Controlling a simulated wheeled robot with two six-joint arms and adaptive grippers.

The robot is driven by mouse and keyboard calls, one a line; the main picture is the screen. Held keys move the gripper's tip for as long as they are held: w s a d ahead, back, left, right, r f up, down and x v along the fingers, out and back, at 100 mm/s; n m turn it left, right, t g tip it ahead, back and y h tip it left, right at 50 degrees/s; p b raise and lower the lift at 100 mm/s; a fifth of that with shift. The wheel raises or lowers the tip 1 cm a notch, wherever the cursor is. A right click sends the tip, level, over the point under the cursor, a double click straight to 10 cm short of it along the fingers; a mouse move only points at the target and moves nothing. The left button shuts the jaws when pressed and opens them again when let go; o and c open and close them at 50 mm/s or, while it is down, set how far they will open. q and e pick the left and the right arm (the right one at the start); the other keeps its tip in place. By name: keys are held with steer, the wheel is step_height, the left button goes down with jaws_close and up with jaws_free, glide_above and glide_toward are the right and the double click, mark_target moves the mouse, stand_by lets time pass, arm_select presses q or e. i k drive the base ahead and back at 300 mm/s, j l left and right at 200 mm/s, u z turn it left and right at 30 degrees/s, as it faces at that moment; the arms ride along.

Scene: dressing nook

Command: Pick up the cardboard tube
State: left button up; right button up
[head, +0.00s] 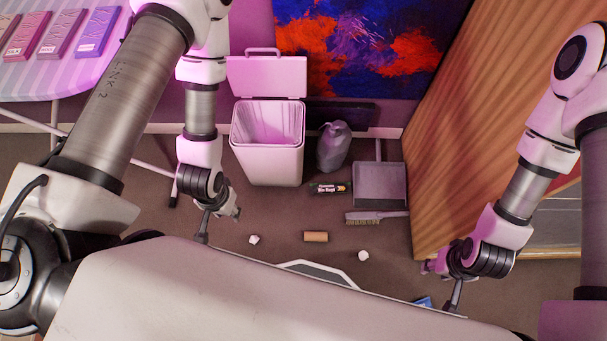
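The cardboard tube (316,237) is a short brown cylinder lying on its side on the dark floor, near the middle of the head view. My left gripper (219,223) is to the left of the tube, apart from it, with its fingers spread and nothing between them. My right gripper (443,281) is to the right of the tube and lower in the picture, beside the wooden panel. Its fingers also look spread and empty. Neither gripper touches the tube.
Crumpled white pieces (254,240) (363,255) lie either side of the tube. Behind are an open lidded bin (268,165), a grey bag (333,148), a small dark pack (329,188), a dustpan (380,185) and a brush (376,216). A wooden panel (465,130) stands right.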

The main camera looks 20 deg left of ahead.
mark_target(309, 236)
steer(key=k+j, duration=0.15)
steer(key=k, duration=0.5)
steer(key=k+j, duration=0.15)
steer(key=k, duration=0.5)
